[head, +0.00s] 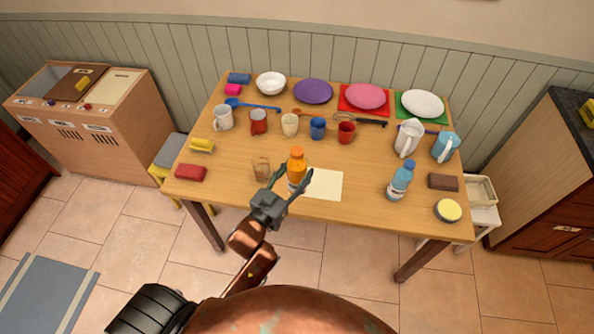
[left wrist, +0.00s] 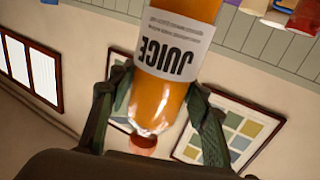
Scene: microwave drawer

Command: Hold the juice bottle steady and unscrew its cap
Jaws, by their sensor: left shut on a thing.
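The juice bottle (head: 297,172) is orange with a white label and stands near the front middle of the table. Its orange cap (head: 296,152) is on top. My left gripper (head: 291,182) is shut on the bottle, one finger on each side. The left wrist view shows the bottle (left wrist: 175,72) upside down, with its "JUICE" label inverted and the cap (left wrist: 141,144) at the lower end. The fingers (left wrist: 157,98) flank the bottle close to its shoulder. The bottle's base is partly hidden in the head view, so I cannot tell whether it touches the table. My right gripper is not in view.
A glass (head: 261,168) is left of the bottle, and a cream sheet (head: 325,184) lies right. A blue bottle (head: 399,181) stands farther right on the table (head: 353,209). Several mugs, plates and jugs fill the back. A red block (head: 191,173) lies at left.

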